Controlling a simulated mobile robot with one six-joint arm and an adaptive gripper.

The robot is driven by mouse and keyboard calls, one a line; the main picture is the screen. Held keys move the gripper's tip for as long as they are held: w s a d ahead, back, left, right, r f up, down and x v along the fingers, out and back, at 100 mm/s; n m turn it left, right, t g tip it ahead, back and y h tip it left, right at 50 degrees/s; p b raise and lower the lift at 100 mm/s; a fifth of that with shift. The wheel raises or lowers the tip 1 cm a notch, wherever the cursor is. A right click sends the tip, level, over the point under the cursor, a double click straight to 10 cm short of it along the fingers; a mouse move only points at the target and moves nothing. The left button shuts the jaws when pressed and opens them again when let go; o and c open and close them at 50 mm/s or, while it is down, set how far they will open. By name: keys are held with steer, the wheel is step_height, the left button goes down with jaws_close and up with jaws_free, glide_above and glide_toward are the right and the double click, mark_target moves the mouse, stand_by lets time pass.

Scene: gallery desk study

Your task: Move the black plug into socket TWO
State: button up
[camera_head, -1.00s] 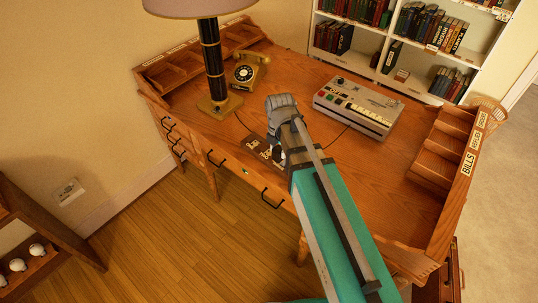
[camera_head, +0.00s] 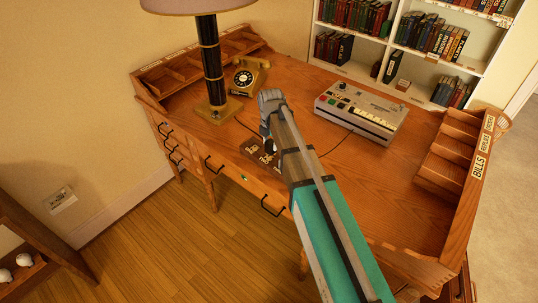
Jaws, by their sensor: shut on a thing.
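The socket strip (camera_head: 256,159) is a dark brown block with small pale labels at the desk's front edge, left of my arm. Its labels are too small to read, so I cannot tell which socket is TWO. My gripper (camera_head: 268,139) points down over the strip and is shut on a small dark thing, which looks like the black plug (camera_head: 270,147). My fingers and arm partly hide the plug and the strip's right part. I cannot tell whether the plug touches a socket.
A lamp (camera_head: 211,70) and a gold telephone (camera_head: 247,77) stand left of my gripper. A grey machine with keys (camera_head: 361,111) sits to the right. Thin dark cords run over the desk (camera_head: 310,75). A pigeonhole rack (camera_head: 450,150) lines the right edge.

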mark_target(269, 149)
steer(key=shift+w+a+f+b, duration=0.2)
steer(key=shift+w+f+b, duration=0.6)
steer(key=shift+f, duration=0.3)
steer(key=shift+w, duration=0.1)
steer(key=shift+w+a+f+b, duration=0.1)
steer(key=shift+w+f+b, duration=0.2)
steer(key=shift+f+b, duration=1.6)
steer(key=shift+f, duration=0.1)
steer(key=shift+f, duration=0.1)
steer(key=o, duration=1.2)
steer(key=shift+r, duration=0.2)
step_height(269, 149, up, 12)
steer(key=p, duration=1.2)
